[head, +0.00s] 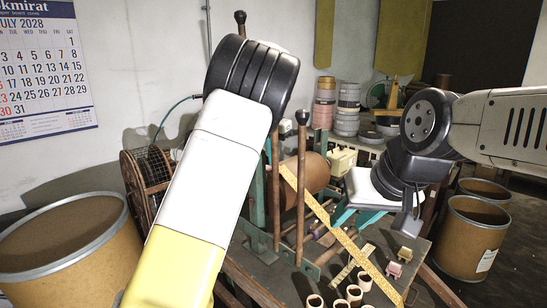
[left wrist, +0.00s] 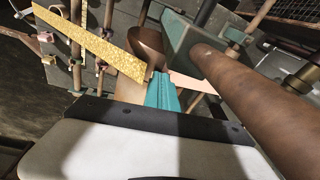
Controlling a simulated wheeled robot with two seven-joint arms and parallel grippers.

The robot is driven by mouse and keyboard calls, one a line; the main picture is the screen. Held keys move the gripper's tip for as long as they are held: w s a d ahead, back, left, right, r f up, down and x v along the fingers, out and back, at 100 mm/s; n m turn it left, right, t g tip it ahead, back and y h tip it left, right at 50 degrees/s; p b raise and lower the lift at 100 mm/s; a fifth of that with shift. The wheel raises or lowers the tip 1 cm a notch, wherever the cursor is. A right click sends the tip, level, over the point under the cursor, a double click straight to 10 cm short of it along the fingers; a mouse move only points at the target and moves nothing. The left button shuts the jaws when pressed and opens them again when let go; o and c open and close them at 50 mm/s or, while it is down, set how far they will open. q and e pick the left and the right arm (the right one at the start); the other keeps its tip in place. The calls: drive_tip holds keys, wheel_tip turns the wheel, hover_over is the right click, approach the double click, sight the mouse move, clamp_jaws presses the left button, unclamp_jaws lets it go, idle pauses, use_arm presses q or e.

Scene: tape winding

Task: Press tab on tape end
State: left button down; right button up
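A brown roll (head: 312,172) sits in the winding frame at the middle of the head view. It also shows in the left wrist view (left wrist: 147,42). In that view my left gripper (left wrist: 161,80) has its teal fingers together, close to the roll. A flat pink strip (left wrist: 195,82) shows beside the fingertips; I cannot tell whether it is gripped or is the tape end.
A yellow speckled strip (head: 345,235) slants across the bench (head: 325,285). Wooden posts (head: 301,190) stand before the roll. Small rings (head: 354,294) lie at the front edge. Drums (head: 472,237) stand right, with another drum (head: 70,245) at left.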

use_arm(q)
drive_tip(key=shift+f, duration=0.5)
idle(0.4)
drive_tip(key=c, duration=1.6)
unclamp_jaws()
